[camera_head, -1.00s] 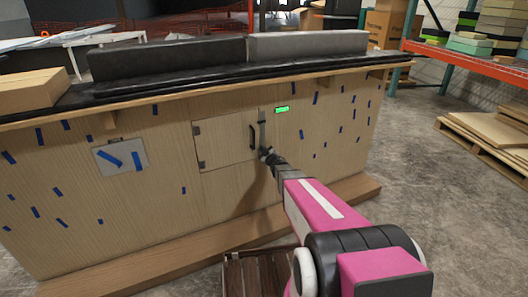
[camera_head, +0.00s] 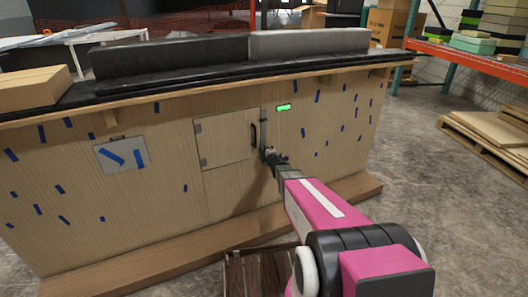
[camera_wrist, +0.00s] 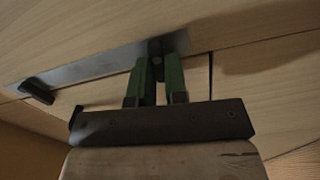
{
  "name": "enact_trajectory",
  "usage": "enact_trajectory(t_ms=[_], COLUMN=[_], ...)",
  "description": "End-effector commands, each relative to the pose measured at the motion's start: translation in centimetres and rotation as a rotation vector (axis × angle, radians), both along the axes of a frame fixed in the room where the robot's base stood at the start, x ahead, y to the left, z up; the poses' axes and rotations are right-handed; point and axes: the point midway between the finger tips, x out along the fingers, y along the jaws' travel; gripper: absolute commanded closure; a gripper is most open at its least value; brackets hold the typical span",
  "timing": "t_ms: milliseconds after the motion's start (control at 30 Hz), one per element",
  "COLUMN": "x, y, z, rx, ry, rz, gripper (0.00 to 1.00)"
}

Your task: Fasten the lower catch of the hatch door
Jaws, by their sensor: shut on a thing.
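The hatch door (camera_head: 226,141) is a pale wooden panel, lying about flush in the console front, with hinges on its left edge and a dark handle (camera_head: 253,134) near its right edge. A grey metal strip (camera_head: 263,129) runs beside that right edge. My gripper (camera_head: 268,153) is at the strip's lower end. In the wrist view my gripper's green fingers (camera_wrist: 157,83) are shut on a small dark piece, apparently the lower catch (camera_wrist: 156,47), on the metal strip (camera_wrist: 90,68). The fingers hide part of it. Another dark piece (camera_wrist: 36,91), perhaps the other catch, sits at the strip's far end.
A green lit indicator (camera_head: 284,107) is right of the strip's top. The console's black top (camera_head: 200,82) overhangs above, and a wooden plinth (camera_head: 130,252) juts out below. The floor to the right is clear up to the stacked boards (camera_head: 490,138).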

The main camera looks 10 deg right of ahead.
Motion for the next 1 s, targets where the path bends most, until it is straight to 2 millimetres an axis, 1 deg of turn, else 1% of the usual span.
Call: enact_trajectory(t_ms=[100, 300, 833, 867, 900, 933, 1000], x=[-0.1, -0.11, -0.11, -0.11, -0.11, -0.11, -0.09], y=[0.04, 0.04, 0.03, 0.03, 0.03, 0.03, 0.03], z=[-0.17, -0.25, -0.29, -0.29, -0.28, -0.27, -0.27], rx=[-0.055, -0.111, -0.134, -0.134, -0.134, -0.133, -0.133], ry=[-0.015, -0.031, -0.038, -0.038, -0.038, -0.038, -0.038], rz=[0.0, 0.0, 0.0, 0.0, 0.0, 0.0, 0.0], gripper=[1.0, 1.0, 1.0, 0.8, 0.67, 0.61, 0.61])
